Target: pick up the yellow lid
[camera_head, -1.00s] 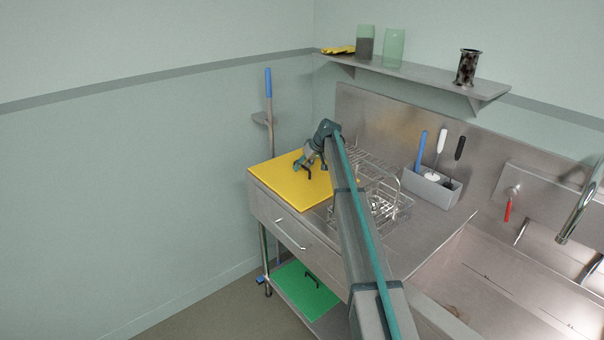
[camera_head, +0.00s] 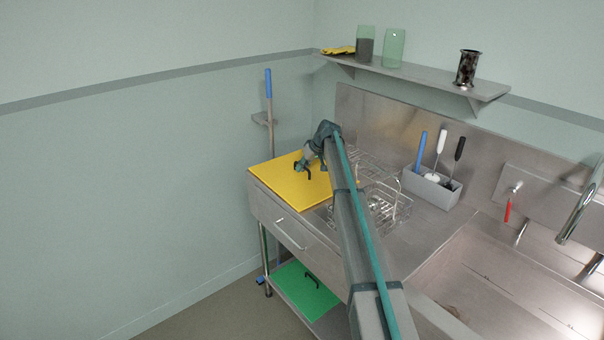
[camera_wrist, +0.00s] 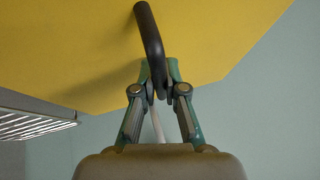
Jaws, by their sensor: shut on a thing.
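The yellow lid (camera_head: 281,187) lies flat on the left end of the steel counter in the head view. It also fills the upper part of the wrist view (camera_wrist: 80,50). Its black bar handle (camera_wrist: 149,32) stands out from its face. My gripper (camera_wrist: 160,82) has its fingers closed around one end of this handle in the wrist view. In the head view my gripper (camera_head: 304,168) is over the lid, and part of the lid is hidden behind my arm.
A wire rack (camera_head: 388,205) stands right of the lid, close to my arm. A grey holder (camera_head: 430,187) with upright tools is farther right, near the sink (camera_head: 510,285). A green lid (camera_head: 305,292) lies on the lower shelf. A wall shelf (camera_head: 425,75) holds jars.

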